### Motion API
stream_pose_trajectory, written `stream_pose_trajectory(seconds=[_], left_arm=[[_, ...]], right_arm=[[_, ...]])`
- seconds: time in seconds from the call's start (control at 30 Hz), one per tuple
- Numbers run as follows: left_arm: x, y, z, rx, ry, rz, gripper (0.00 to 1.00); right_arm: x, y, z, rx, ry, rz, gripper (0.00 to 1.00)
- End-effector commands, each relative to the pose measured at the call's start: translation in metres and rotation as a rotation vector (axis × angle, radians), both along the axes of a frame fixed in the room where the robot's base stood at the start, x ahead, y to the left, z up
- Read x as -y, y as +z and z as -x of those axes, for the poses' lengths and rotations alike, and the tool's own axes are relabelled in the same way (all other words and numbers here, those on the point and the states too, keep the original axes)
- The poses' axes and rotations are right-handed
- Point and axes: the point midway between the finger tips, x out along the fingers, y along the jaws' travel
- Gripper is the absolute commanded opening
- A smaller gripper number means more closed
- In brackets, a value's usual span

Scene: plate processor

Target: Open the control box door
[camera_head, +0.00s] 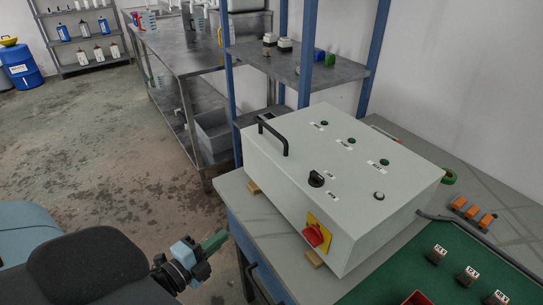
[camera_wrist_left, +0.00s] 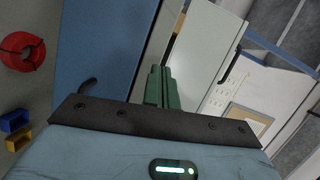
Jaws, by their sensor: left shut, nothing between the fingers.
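The control box (camera_head: 345,190) is a pale grey-white case on the workbench. It has a black bar handle (camera_head: 274,135) at its left edge, a black rotary switch (camera_head: 316,179) and a red knob on a yellow plate (camera_head: 316,234). Its door looks closed in the head view. My left gripper (camera_head: 219,238) is shut and empty, left of the box and apart from it, beside the bench's front edge. In the left wrist view, its green fingers (camera_wrist_left: 161,86) are together, with the box (camera_wrist_left: 205,45) and handle (camera_wrist_left: 235,64) beyond them. My right gripper is not in view.
The grey workbench (camera_head: 240,207) has a blue front. A green mat (camera_head: 400,275) with small labelled parts lies right of the box. A blue-post shelf (camera_head: 300,65) stands behind it. In the left wrist view, a red ring-shaped item (camera_wrist_left: 22,52) is at left. Open floor lies left.

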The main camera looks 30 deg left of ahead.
Motion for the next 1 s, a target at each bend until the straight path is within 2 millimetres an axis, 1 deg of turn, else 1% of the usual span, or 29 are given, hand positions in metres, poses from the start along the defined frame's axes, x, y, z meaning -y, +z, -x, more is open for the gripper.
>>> stream_pose_trajectory(seconds=[0.03, 0.07, 0.1, 0.13, 0.2, 0.3, 0.4, 0.5, 0.6, 0.83, 0.93, 1.0], left_arm=[[-0.008, 0.014, -0.019, 0.097, -0.05, -0.19, 0.0], [-0.011, 0.029, -0.029, 0.157, -0.076, -0.311, 0.0], [-0.015, 0.047, -0.041, 0.234, -0.104, -0.472, 0.0], [-0.016, 0.061, -0.048, 0.286, -0.122, -0.591, 0.0], [-0.019, 0.088, -0.061, 0.395, -0.15, -0.853, 0.0], [-0.023, 0.119, -0.073, 0.504, -0.161, -1.176, 0.0], [-0.026, 0.139, -0.08, 0.566, -0.155, -1.414, 0.0], [-0.029, 0.151, -0.083, 0.594, -0.146, -1.558, 0.0], [-0.031, 0.157, -0.084, 0.602, -0.141, -1.621, 0.0], [-0.03, 0.16, -0.087, 0.604, -0.138, -1.63, 0.0], [-0.027, 0.163, -0.094, 0.606, -0.136, -1.627, 0.0], [-0.023, 0.166, -0.103, 0.607, -0.136, -1.627, 0.0]], right_arm=[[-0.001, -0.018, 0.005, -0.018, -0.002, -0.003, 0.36], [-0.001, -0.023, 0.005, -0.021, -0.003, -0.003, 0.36], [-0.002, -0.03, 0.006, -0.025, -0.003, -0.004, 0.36], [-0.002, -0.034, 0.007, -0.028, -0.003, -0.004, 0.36], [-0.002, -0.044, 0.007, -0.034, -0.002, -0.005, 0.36], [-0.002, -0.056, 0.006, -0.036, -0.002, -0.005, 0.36], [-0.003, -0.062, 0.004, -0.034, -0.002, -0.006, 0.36], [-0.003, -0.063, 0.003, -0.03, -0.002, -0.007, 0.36], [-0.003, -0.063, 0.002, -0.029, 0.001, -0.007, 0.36], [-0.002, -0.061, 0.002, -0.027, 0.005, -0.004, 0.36], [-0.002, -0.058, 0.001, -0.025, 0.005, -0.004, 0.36], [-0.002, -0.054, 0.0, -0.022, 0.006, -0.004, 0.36]])
